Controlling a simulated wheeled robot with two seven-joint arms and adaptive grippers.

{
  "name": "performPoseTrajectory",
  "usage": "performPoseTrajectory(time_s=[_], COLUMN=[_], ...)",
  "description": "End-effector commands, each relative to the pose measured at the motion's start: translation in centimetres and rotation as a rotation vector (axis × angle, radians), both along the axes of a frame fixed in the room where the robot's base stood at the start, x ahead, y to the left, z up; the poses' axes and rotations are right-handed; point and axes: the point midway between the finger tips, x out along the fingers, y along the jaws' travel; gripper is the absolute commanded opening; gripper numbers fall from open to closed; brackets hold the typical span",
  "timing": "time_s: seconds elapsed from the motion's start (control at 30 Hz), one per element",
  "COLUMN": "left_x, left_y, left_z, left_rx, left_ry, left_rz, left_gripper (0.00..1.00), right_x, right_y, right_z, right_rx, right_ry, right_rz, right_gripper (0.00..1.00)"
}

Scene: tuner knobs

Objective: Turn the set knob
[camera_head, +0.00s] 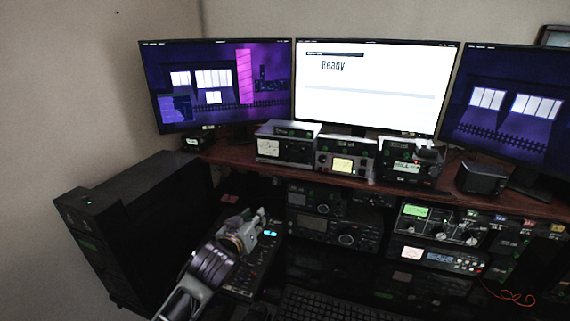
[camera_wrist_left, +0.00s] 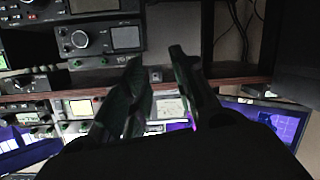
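Several units with knobs stand below the shelf; I cannot tell which is the set knob. One dark radio has a large round knob (camera_head: 346,240), and the smaller radio above it has another knob (camera_head: 323,209). A unit with a green display (camera_head: 415,211) carries several more knobs at the right. My left gripper (camera_head: 255,222) is at the left of these radios, above a dark control panel. In the left wrist view its two fingers (camera_wrist_left: 157,60) are apart with nothing between them, and a radio knob (camera_wrist_left: 79,39) shows beyond, to their left. My right gripper is not in view.
A wooden shelf (camera_head: 400,186) carries several small meters and radios under the monitors (camera_head: 375,88). A black tower (camera_head: 140,220) stands at the left. A keyboard (camera_head: 330,306) lies at the front. A red cable (camera_head: 512,297) hangs at the right.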

Motion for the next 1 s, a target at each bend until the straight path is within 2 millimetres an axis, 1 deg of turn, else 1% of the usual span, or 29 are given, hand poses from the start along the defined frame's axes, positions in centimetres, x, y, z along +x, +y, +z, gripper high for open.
performPoseTrajectory(time_s=[0.03, 0.2, 0.3, 0.43, 0.6, 1.0], left_x=[0.6, 1.9, 2.4, 2.8, 3.0, 3.0], left_y=[-0.5, -2.1, -3.0, -3.8, -4.3, -4.3], left_z=[1.4, 5.3, 7.4, 9.3, 10.2, 10.3], left_rx=[-0.013, -0.066, -0.094, -0.121, -0.136, -0.137], left_ry=[-0.035, -0.131, -0.18, -0.223, -0.244, -0.245], left_rz=[-0.009, -0.046, -0.068, -0.092, -0.106, -0.106], left_gripper=[0.28, 0.28, 0.28, 0.28, 0.28, 0.28], right_x=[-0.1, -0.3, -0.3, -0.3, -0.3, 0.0], right_y=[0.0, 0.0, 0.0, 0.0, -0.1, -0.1], right_z=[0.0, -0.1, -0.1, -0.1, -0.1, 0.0], right_rx=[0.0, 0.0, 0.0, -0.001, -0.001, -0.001], right_ry=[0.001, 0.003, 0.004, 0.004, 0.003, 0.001], right_rz=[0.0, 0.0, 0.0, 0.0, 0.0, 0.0], right_gripper=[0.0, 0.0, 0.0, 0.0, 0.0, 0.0])
